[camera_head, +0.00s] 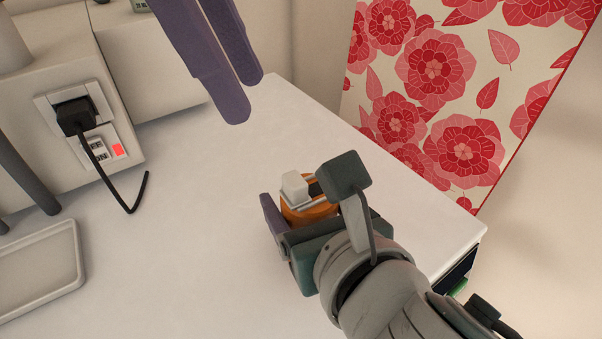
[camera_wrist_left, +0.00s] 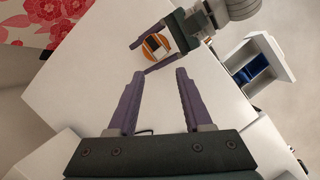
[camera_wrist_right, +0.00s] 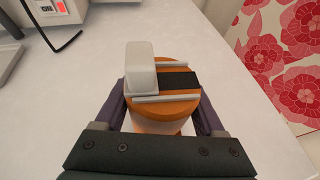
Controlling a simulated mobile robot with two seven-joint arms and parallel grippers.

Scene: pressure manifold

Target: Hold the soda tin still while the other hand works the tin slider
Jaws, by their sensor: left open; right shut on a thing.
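The soda tin (camera_head: 312,214) is a short orange cylinder standing on the white table. The tin slider (camera_wrist_right: 142,71) is a light grey block on rails across the tin's top, at the left end of a black strip in the right wrist view. My right gripper (camera_wrist_right: 163,113) is shut on the tin, with a purple finger on each side. The tin also shows in the left wrist view (camera_wrist_left: 165,43). My left gripper (camera_head: 241,102) is open and empty, above the table and apart from the tin. Its two purple fingers show wide apart in the left wrist view (camera_wrist_left: 160,82).
A grey tray (camera_head: 78,262) lies at the left of the table. A box with a black plug (camera_head: 75,117) and hanging cord stands at the back left. A red-flowered panel (camera_head: 430,90) stands beyond the right edge. An open drawer (camera_wrist_left: 255,62) juts out below. The middle is clear.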

